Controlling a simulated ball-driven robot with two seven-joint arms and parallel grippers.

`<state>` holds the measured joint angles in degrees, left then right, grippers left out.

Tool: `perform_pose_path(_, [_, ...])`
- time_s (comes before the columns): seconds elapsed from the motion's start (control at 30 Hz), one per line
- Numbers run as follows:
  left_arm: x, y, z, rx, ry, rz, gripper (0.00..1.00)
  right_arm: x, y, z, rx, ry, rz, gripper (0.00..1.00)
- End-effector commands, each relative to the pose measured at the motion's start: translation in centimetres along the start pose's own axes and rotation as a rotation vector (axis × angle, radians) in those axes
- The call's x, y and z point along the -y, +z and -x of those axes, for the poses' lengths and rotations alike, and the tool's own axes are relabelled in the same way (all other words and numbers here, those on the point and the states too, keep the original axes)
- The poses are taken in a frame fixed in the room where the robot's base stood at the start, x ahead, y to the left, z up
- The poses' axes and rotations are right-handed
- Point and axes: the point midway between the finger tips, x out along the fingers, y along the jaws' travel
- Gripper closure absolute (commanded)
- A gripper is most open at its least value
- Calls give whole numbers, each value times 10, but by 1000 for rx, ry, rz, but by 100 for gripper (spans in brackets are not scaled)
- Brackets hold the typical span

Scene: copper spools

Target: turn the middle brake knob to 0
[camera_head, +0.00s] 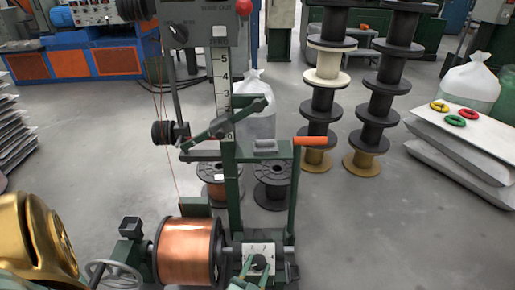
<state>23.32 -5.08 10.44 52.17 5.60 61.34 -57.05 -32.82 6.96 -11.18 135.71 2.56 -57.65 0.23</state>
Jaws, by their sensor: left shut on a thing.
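A dark brake knob (259,262) sits on a white dial plate (257,248) at the foot of the green stand, at the bottom middle of the head view. My left gripper (256,268) has its green fingers on either side of this knob and is shut on it. The fingers hide part of the knob and the lower dial. The dial marks are too small to read, and I cannot tell where the knob points. My right gripper is not in view.
A copper spool (187,252) lies left of the dial. An upright lever with an orange handle (310,141) stands just right of it. A scaled post (226,100) rises behind. Stacked spools (323,100) stand further back. Grey floor (380,220) is clear to the right.

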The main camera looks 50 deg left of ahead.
Motion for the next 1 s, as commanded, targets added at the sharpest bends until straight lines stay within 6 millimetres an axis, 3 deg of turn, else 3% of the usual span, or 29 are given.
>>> perform_pose_path(0.5, [-7,0,-1,5,-292,277,82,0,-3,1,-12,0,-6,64])
perform_pose_path(1.0, [-7,0,-1,4,-381,360,82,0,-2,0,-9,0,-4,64])
